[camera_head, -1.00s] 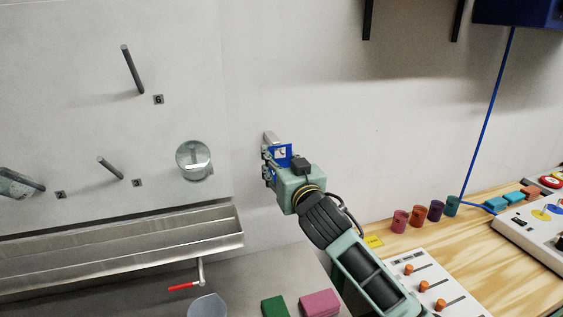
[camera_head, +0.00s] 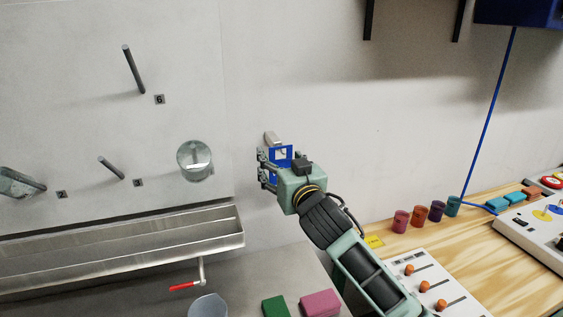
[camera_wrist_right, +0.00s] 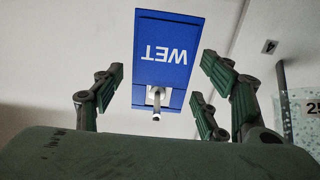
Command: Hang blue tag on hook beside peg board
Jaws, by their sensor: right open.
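The blue tag (camera_wrist_right: 168,55) reads "WET" upside down in the right wrist view. A short metal hook (camera_wrist_right: 156,105) sticks out through the pale opening in the tag, and the tag lies close to the wall. In the head view the tag (camera_head: 281,151) shows partly behind my right gripper (camera_head: 264,169), to the right of the peg board. My right gripper is open, its fingers on both sides of the tag with gaps; it also shows in the wrist view (camera_wrist_right: 160,88). My left gripper is not in view.
Green (camera_head: 275,307) and pink (camera_head: 320,303) blocks lie below; a wooden table (camera_head: 400,250) is at right.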

